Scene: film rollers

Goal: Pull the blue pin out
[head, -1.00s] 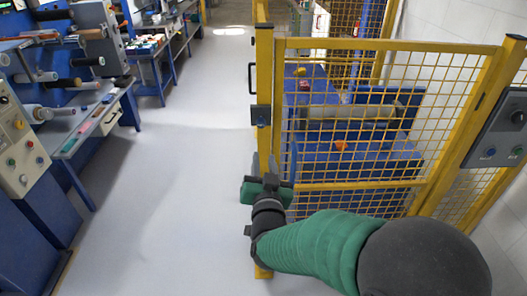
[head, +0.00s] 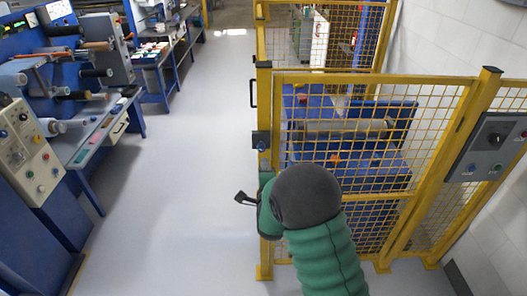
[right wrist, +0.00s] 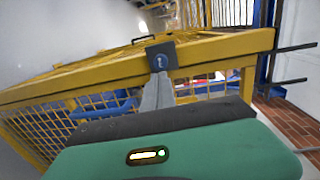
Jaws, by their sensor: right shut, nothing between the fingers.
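The blue pin (right wrist: 161,62) appears as a small blue-and-white spot on a dark square latch plate (right wrist: 153,56) fixed to the yellow gate frame. In the head view the latch plate (head: 260,139) sits on the yellow gate post, and the pin is too small to make out clearly. My right gripper (right wrist: 158,84) is shut and empty, its grey fingers pointing at the plate, tips just below the pin. I cannot tell whether they touch it. In the head view my right arm hides most of the gripper. My left gripper is not in view.
The yellow mesh fence (head: 350,130) encloses a blue machine with a roller (head: 345,127). A grey control box (head: 490,147) hangs at the right. Blue workbenches with rollers (head: 85,120) line the left. The pale floor (head: 185,180) between them is clear.

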